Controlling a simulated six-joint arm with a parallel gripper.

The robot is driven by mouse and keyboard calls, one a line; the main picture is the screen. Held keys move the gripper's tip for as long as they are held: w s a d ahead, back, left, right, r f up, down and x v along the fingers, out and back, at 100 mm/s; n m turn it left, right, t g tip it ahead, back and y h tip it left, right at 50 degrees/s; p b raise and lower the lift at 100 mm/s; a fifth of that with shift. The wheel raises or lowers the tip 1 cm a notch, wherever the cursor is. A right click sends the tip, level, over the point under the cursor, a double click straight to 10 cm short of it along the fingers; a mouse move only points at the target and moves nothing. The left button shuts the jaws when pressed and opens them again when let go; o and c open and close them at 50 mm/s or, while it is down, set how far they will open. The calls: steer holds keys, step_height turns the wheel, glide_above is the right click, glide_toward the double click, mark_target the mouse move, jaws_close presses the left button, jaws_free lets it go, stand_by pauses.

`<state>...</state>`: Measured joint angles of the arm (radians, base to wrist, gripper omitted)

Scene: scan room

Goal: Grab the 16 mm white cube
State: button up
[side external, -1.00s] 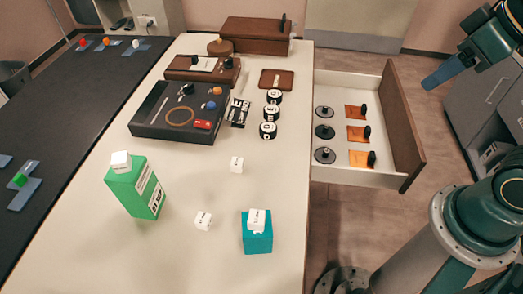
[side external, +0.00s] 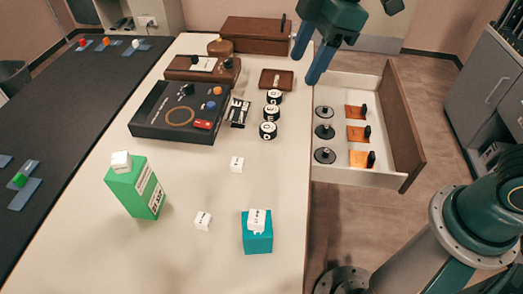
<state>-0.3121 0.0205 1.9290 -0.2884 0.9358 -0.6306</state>
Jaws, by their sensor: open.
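Several small white cubes with dark markings are in view; the markings are too small to read, so I cannot tell which is the 16 mm one. One white cube (side external: 237,164) lies on the pale table near its middle, and another white cube (side external: 203,221) lies nearer the front. A third white cube (side external: 121,161) sits on top of a green box (side external: 128,190). Another, taller-looking white piece (side external: 257,221) sits on a teal block (side external: 257,241).
An open drawer (side external: 396,170) holding black discs and orange pieces juts out at the right. The table between the front cubes is clear.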

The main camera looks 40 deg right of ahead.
steer(key=w+a+f+n+g, duration=0.2)
steer(key=a+f+n, duration=0.4)
steer(key=a, duration=0.4)
steer(key=w+a+f+n+g, duration=0.2)
steer(key=a+f+n, duration=0.4)
steer(key=a+f, duration=0.3)
steer(key=shift+a+f, duration=0.3)
steer(key=shift+a, duration=0.5)
glide_above(203, 217)
steer(key=w+d, duration=0.1)
step_height(203, 217, down, 8)
steer(key=shift+w+d+r, duration=0.1)
steer(key=shift+r, duration=0.1)
steer(key=shift+f, duration=0.3)
steer(key=shift+x, duration=2.65)
steer(key=shift+d, duration=0.15)
